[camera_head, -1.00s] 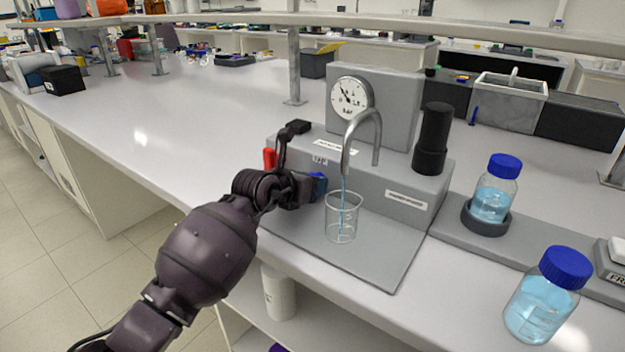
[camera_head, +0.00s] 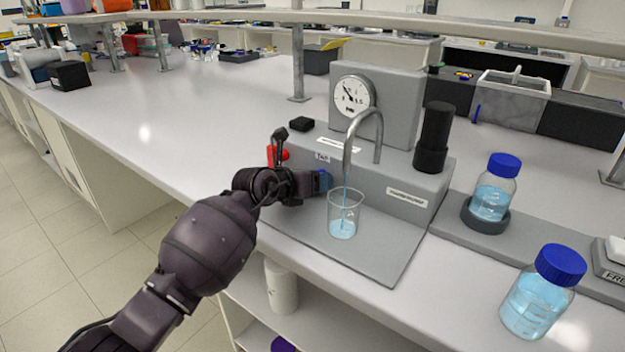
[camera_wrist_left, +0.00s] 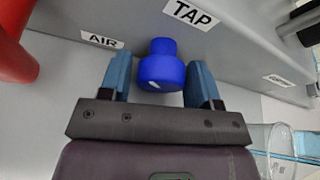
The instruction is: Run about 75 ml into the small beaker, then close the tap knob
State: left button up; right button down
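The small beaker (camera_head: 345,205) stands on the rig's grey base plate under the curved spout (camera_head: 349,140). A thin blue stream runs from the spout into it, and blue liquid covers roughly its lower third. I cannot read its marks. My left gripper (camera_head: 318,183) is at the rig's front panel, left of the beaker. In the left wrist view the blue tap knob (camera_wrist_left: 161,68) sits between my two blue fingers (camera_wrist_left: 160,85), below the TAP label. The fingers stand apart around it, with a gap at the left one. My right gripper is not in view.
A red handle (camera_head: 278,155) is close to my left wrist. A dial gauge (camera_head: 354,96) is on the rig's back. A black cylinder (camera_head: 432,138) stands on the rig. Two blue-capped bottles (camera_head: 492,190) (camera_head: 541,295) are at the right. The beaker's edge (camera_wrist_left: 275,150) shows beside my gripper.

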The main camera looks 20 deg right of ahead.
pick_arm(q)
jog(key=shift+r, duration=0.1)
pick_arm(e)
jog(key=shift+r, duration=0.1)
pick_arm(q)
jog(key=shift+s+a+r, duration=0.1)
jog(key=shift+a+r, duration=0.05)
jog(key=shift+a, duration=0.1)
jog(key=p+v, duration=0.2)
jog(key=v, duration=0.2)
jog(key=shift+d+r, duration=0.15)
jog(key=shift+r, duration=0.05)
jog(key=p+v, duration=0.1)
jog(key=v, duration=0.4)
jog(key=shift+s+f+p, duration=0.1)
jog(key=shift+f+p, duration=0.1)
jog(key=shift+p, duration=0.15)
jog(key=shift+s+a+r, duration=0.1)
jog(key=shift+s+a, duration=0.05)
jog(key=shift+a, duration=0.3)
jog(key=shift+s+a, duration=0.15)
jog(key=shift+a, duration=0.05)
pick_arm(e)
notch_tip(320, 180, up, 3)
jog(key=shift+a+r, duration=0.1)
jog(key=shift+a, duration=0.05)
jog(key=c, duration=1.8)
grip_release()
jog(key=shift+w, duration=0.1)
